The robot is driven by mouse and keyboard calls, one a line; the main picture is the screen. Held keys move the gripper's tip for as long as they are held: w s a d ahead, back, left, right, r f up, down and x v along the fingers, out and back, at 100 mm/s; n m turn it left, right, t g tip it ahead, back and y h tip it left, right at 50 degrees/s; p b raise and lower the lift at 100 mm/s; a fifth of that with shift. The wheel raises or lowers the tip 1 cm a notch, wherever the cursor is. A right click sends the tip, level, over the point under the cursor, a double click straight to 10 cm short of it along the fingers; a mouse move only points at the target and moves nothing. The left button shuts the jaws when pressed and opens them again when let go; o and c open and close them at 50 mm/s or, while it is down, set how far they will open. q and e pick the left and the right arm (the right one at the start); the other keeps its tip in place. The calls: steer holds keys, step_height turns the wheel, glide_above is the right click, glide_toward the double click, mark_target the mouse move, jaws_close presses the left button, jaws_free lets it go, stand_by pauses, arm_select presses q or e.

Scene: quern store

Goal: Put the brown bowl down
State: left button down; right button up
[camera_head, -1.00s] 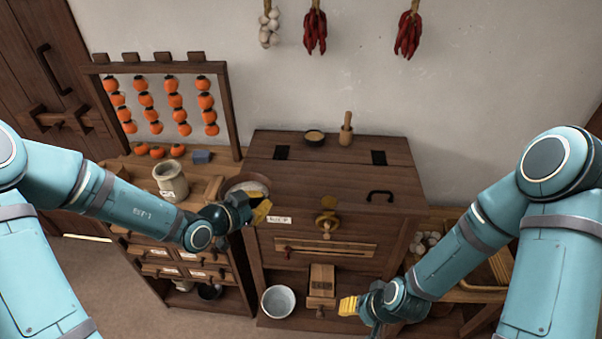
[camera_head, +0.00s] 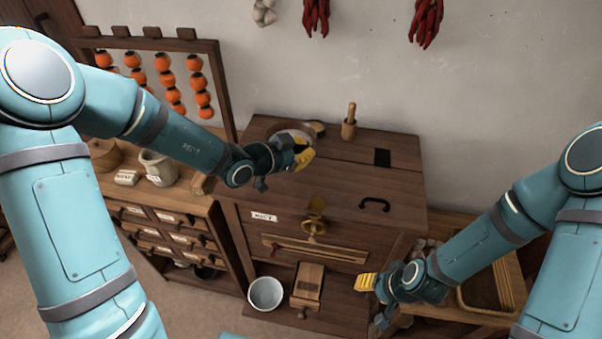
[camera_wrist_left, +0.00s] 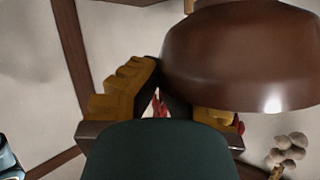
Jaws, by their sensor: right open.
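The brown bowl (camera_wrist_left: 240,55) fills the upper right of the left wrist view, its glossy side close against my fingers. In the head view the bowl (camera_head: 290,131) shows a pale inside, partly hidden behind my left gripper. My left gripper (camera_head: 302,152) is shut on the bowl's near side, over the back left of the wooden chest top (camera_head: 335,175). I cannot tell whether the bowl touches the top. My right gripper (camera_head: 367,283) is open and empty, low in front of the chest's right side.
A small dark bowl (camera_head: 316,128) stands right beside the held bowl, partly covered. A wooden mortar with pestle (camera_head: 348,129) stands further right. A black handle (camera_head: 374,204) is on the chest. A crock (camera_head: 158,167) stands on the left cabinet. The chest top's middle and right are mostly clear.

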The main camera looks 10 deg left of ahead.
arm_select(q)
step_height(320, 180, down, 10)
steer(key=shift+r+b, duration=0.2)
steer(key=shift+b, duration=0.5)
steer(key=c, duration=1.1)
jaws_free()
steer(key=shift+c, duration=0.2)
